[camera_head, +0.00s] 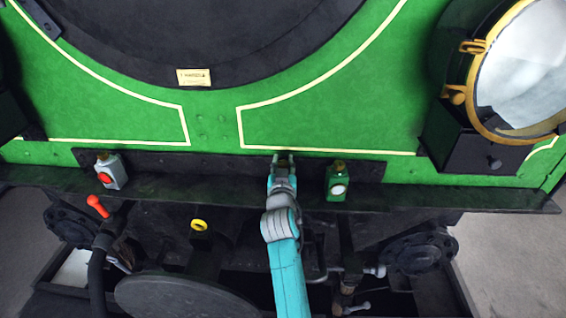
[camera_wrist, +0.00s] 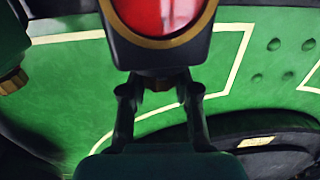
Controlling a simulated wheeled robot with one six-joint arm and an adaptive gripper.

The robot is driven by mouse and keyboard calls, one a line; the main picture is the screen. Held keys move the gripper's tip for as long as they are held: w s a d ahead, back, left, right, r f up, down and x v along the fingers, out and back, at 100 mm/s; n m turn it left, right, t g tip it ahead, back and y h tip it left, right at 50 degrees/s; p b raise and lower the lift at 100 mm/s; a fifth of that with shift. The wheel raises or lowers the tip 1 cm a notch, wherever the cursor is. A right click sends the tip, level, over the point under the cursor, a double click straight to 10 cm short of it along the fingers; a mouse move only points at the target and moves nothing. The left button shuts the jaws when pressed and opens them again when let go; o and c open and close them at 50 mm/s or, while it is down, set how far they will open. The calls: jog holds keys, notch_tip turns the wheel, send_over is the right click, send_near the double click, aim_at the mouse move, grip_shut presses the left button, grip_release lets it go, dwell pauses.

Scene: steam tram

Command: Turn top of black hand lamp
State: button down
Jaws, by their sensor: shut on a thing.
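The black hand lamp (camera_wrist: 150,50) fills the top of the wrist view, upside down in that picture, with a round red lens (camera_wrist: 160,12) in a brass ring. Its brass top (camera_wrist: 160,84) is between the fingertips of my gripper (camera_wrist: 160,95), which is shut on it. In the head view my gripper (camera_head: 283,160) is at the dark ledge in the middle of the green front. There the black lamp is largely hidden by my gripper and arm.
A green lamp (camera_head: 337,187) stands close to the right of my gripper; its brass top (camera_wrist: 12,82) shows in the wrist view. A grey lamp with a red lens (camera_head: 111,173) stands further left on the ledge (camera_head: 210,190). A large brass-rimmed headlamp (camera_head: 480,80) is at the right.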

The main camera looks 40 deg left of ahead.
jog(key=shift+a+m+t+h, duration=0.1)
jog(key=shift+m+t+h, duration=0.3)
jog(key=shift+m+h, duration=0.3)
jog(key=m+t+h, duration=0.1)
jog(key=m+h, duration=0.1)
jog(key=h, duration=0.1)
jog(key=m+t+h, duration=0.1)
jog(key=h, duration=0.2)
jog(key=shift+s+a+r+m, duration=0.1)
jog(key=shift+m, duration=0.3)
jog(key=shift+m+h, duration=1.1)
jog(key=shift+h, duration=0.65)
jog(key=shift+m+h, duration=1.1)
jog(key=shift+h, duration=0.95)
jog(key=c, duration=0.8)
grip_release()
jog(key=shift+v, duration=3.65)
